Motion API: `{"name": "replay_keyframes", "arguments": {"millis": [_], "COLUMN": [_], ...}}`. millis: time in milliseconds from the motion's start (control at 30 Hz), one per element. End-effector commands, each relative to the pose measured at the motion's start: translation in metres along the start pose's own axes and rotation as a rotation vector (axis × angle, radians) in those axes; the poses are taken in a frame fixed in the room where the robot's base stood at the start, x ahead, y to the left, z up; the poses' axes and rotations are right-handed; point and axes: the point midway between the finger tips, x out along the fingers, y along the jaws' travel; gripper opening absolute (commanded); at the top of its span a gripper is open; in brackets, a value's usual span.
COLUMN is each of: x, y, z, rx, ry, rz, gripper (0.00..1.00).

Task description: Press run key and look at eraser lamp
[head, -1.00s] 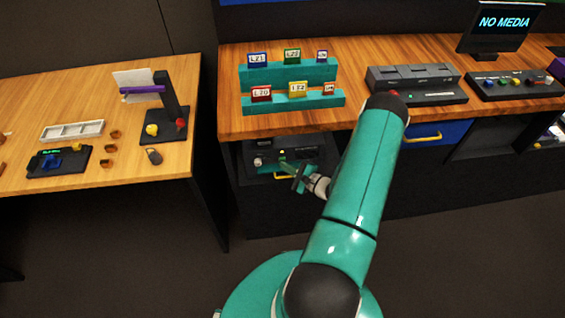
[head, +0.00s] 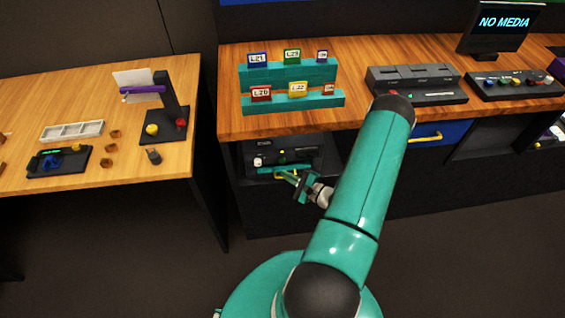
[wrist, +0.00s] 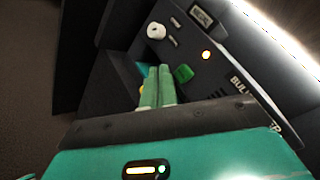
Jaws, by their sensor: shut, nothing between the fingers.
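The eraser unit is a dark box (head: 262,146) in the open bay under the wooden counter, with partly hidden lettering starting "BUL" in the wrist view. My gripper (head: 282,173) is shut and empty in front of the unit. In the wrist view its green fingertips (wrist: 157,68) are just left of the green key; I cannot tell their depth from it.
A white knob (wrist: 156,31) stands on the same panel. The counter (head: 350,118) overhangs the bay. Labelled cartridges stand on teal racks (head: 290,101) above it. A blue drawer (head: 440,132) is to the right, and a separate table (head: 120,182) is to the left.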

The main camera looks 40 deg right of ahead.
Motion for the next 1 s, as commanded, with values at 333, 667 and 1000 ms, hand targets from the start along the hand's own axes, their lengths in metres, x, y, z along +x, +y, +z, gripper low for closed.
{"name": "replay_keyframes", "arguments": {"millis": [333,667,1000], "x": [-0.020,-0.020,-0.020], "y": [0.014,0.014,0.014], "z": [0.014,0.015,0.014], "rx": [0.000,-0.001,-0.001], "ry": [0.001,0.000,0.001], "rz": [0.000,-0.001,-0.001], "gripper": [0.00,0.00,0.00]}}
